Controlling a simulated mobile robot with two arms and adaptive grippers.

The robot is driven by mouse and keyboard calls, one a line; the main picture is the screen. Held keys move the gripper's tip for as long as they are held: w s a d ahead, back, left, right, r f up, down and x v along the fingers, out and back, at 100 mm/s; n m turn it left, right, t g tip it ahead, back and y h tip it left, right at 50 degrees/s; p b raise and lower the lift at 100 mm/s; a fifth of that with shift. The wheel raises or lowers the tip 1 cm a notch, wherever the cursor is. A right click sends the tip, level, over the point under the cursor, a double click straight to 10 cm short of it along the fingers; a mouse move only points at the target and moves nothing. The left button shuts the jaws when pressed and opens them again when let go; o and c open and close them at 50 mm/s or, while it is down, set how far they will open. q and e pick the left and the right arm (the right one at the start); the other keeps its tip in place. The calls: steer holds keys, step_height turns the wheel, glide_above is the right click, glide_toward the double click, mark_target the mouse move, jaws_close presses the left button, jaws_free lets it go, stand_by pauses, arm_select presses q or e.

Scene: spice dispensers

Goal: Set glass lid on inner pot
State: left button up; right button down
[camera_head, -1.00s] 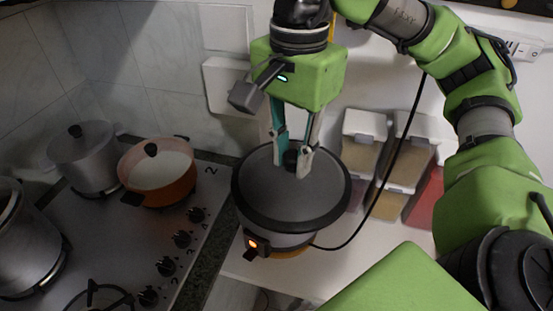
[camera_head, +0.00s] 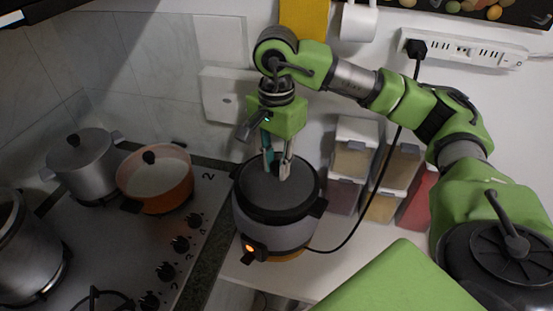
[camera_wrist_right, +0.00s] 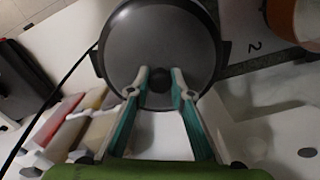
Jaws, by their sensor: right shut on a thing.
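The glass lid (camera_head: 262,192) is round and grey with a dark rim and a black knob. It covers the top of the rice cooker (camera_head: 285,235), level and roughly centred; I see no clear gap between them. The inner pot is hidden under the lid. My right gripper (camera_head: 276,170) points down and is shut on the lid's knob. In the right wrist view, the fingertips (camera_wrist_right: 158,80) pinch the knob from both sides, with the lid (camera_wrist_right: 160,35) beyond them. My left gripper is not in view.
A stove with an orange pot (camera_head: 157,185) and several metal pots is at the left. Stacked spice dispensers (camera_head: 355,160) stand right of the cooker. A black power cord (camera_head: 372,205) loops from the cooker to the wall strip (camera_head: 470,48). Counter space in front is clear.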

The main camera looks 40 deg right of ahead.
mark_target(276, 164)
steer(key=shift+s+f, duration=0.1)
steer(key=shift+f, duration=0.05)
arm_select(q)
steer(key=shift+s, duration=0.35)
arm_select(e)
steer(key=c, duration=1.8)
jaws_free()
steer(key=shift+f, duration=0.1)
steer(key=shift+r+b, duration=0.4)
steer(key=shift+r, duration=0.15)
step_height(276, 164, up, 3)
steer(key=shift+r+b, duration=0.2)
steer(key=shift+b, duration=0.3)
arm_select(q)
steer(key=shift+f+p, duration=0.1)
steer(key=shift+p, duration=0.5)
arm_select(e)
step_height(276, 164, up, 8)
steer(key=shift+f, duration=0.15)
steer(key=shift+f, duration=0.1)
